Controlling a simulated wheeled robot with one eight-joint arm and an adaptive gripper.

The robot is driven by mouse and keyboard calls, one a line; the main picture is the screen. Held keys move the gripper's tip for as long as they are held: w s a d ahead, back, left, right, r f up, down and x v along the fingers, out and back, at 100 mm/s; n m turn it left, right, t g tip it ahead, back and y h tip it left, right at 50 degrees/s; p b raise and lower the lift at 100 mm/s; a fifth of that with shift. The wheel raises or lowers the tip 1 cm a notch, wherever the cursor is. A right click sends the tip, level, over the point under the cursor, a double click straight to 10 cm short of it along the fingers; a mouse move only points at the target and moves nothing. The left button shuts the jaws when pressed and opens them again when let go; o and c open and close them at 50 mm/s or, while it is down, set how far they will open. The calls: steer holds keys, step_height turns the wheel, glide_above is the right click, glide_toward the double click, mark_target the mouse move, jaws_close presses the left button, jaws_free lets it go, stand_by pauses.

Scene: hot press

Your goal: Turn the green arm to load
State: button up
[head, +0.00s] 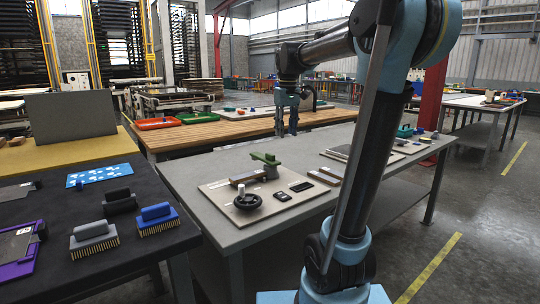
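The green arm (264,158) is a short lever on a pale board (218,196) on the grey table. It points to the left and slightly back from its green hub, over a small base. Any load marking is too small to read. My gripper (286,132) hangs fingers down, above and a little right of the green arm in the picture, apart from it. Its two fingers are spread with a gap between them and nothing held.
Brushes (156,216) stand on the dark table at left. Red (159,124) and green (198,117) trays lie on the wooden bench behind.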

step_height(320, 180, up, 4)
steer(key=n, duration=0.2)
glide_above(270, 154)
steer(key=shift+g, duration=0.3)
steer(key=f, duration=1.7)
steer(key=shift+w+d, duration=0.1)
steer(key=shift+w, duration=0.1)
steer(key=shift+c, duration=0.3)
jaws_close()
